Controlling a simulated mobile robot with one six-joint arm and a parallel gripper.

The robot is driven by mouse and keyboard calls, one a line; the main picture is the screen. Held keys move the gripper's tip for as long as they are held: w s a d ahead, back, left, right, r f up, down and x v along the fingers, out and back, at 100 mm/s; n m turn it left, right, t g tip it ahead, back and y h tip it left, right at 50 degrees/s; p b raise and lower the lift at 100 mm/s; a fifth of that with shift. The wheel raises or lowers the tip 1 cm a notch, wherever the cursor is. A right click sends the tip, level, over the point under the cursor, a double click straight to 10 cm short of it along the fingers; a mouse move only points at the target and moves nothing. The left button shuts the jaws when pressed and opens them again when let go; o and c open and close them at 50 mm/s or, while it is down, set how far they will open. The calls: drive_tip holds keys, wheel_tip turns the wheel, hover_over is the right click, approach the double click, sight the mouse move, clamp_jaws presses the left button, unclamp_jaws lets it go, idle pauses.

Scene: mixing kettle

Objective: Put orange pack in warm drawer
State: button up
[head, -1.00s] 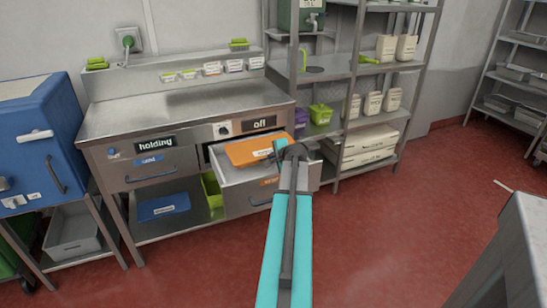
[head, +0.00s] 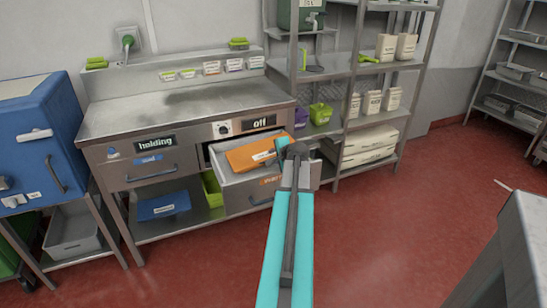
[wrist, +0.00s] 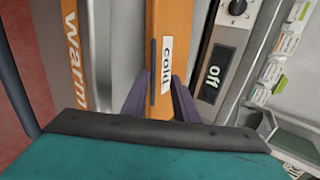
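The orange pack (head: 250,154) carries a white label that reads "cold" in the wrist view (wrist: 174,25). It is tilted at the mouth of the open warm drawer (head: 232,170), partly inside its outline. Whether it touches the drawer floor cannot be told. The drawer front bears an orange "warm" label, which also shows in the wrist view (wrist: 75,60). My gripper (wrist: 160,97) has its dark fingers on both sides of the pack, closed against it.
The warm drawer sits under a steel counter (head: 160,112), below a dial and an "off" display (head: 262,122). A shut "holding" drawer (head: 150,167) is to its left. A blue pack (head: 163,206) and a green bin (head: 212,188) are on the lower shelf.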

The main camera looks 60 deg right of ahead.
drive_tip(key=shift+v, duration=5.15)
drive_tip(key=shift+a+f, duration=0.1)
